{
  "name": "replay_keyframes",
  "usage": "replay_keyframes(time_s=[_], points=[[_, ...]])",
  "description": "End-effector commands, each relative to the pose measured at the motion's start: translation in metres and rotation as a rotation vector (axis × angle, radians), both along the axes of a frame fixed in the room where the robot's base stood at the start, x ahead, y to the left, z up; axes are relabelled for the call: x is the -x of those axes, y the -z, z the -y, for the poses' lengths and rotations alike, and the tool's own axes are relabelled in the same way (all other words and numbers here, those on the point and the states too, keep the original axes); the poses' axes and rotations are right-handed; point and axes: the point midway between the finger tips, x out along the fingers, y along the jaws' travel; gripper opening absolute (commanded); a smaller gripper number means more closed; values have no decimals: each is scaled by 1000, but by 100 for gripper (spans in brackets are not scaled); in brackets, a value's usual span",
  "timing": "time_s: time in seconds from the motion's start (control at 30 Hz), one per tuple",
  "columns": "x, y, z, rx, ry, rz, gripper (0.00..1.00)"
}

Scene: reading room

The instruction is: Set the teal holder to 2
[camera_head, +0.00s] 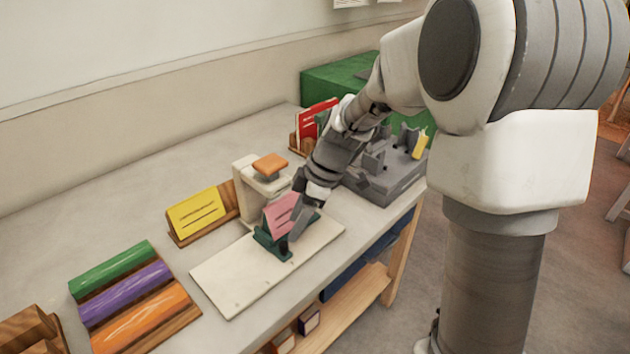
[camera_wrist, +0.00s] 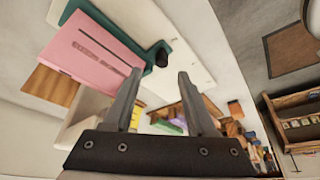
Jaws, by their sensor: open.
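The teal holder (camera_head: 270,244) stands on a cream board on the table, with a pink card (camera_head: 281,213) leaning in it. In the wrist view the teal holder (camera_wrist: 128,33) edges the pink card (camera_wrist: 92,52), and a dark knob (camera_wrist: 158,54) sticks out from its side. My gripper (camera_head: 296,236) is at the right side of the holder. In the wrist view my gripper (camera_wrist: 158,75) is open, its two fingers apart on either side of the space below the knob. I cannot tell whether a finger touches the holder. No number marks are readable.
The cream board (camera_head: 225,282) lies under the holder. A beige stand with an orange top (camera_head: 270,165) is just behind. A yellow card (camera_head: 196,212) and green, purple and orange blocks (camera_head: 125,290) are left. A grey fixture (camera_head: 388,180) stands right, before a red card (camera_head: 315,118).

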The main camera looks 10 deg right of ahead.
Motion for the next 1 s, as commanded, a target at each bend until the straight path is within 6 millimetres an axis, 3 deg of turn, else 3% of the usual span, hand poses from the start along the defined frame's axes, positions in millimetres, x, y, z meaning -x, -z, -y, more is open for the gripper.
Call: replay_keyframes(time_s=[0.03,0.2,0.43,0.6,1.0], points=[[0,-16,6,1,3,5,57],[3,-54,22,2,4,5,57],[6,-93,38,2,2,3,57],[8,-106,44,1,1,0,57],[9,-109,45,3,5,-1,57]])
